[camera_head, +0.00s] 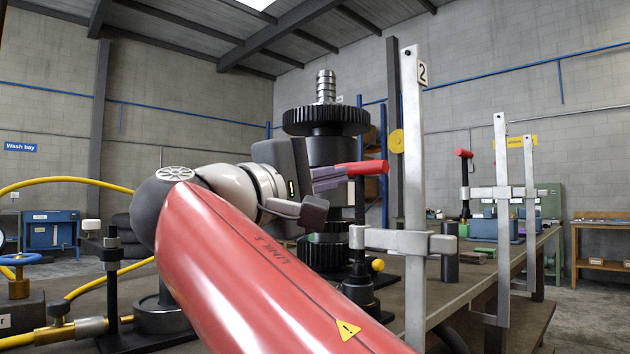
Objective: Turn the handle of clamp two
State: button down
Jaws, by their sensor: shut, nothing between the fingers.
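Clamp two is a tall grey steel bar (413,190) with a "2" plate (422,73) near its top. Its sliding arm (400,242) carries a dark vertical screw (360,215), topped by a red handle (365,168) lying roughly level. My gripper (340,178) is shut and empty, its fingertips right beside the left end of the red handle. I cannot tell whether they touch it. My red arm link fills the lower middle and hides part of the bench and clamp foot.
A dark geared shaft (326,122) stands upright close behind my gripper. Another clamp with a red handle (463,153) and further steel bars (502,160) stands along the bench edge at right. A yellow hose (75,183) and blue valve wheel (20,259) are at left.

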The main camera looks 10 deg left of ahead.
aim_at(390, 171)
jog(key=p+x, duration=0.1)
jog(key=x, duration=0.6)
jog(key=shift+w, duration=0.1)
jog(key=shift+d+n+t+y+b, duration=0.35)
jog(key=shift+n+t+y+b, duration=0.15)
jog(key=shift+y, duration=0.2)
jog(key=shift+w+d+f+n+t+y+b, duration=0.1)
jog(key=shift+d+n+t+y+b, duration=0.3)
jog(key=shift+y, duration=0.4)
jog(key=shift+d+n+t+y+b, duration=0.2)
jog(key=shift+n+t+y+b, duration=0.25)
jog(key=shift+y, duration=0.35)
jog(key=n+y, duration=0.1)
jog(key=y, duration=0.1)
jog(key=d+n+t+y, duration=0.1)
jog(key=n+y, duration=0.1)
jog(key=shift+w+d, duration=0.15)
jog(key=shift+w, duration=0.1)
jog(key=y, duration=0.1)
jog(key=n+y, duration=0.1)
jog(key=w+n+y, duration=0.1)
jog(key=shift+d+t+y+p, duration=0.25)
jog(key=shift+d+y+p, duration=0.05)
jog(key=shift+d+y, duration=0.1)
jog(key=shift+w+d, duration=0.2)
jog(key=shift+w, duration=0.15)
jog(key=shift+w+d, duration=0.1)
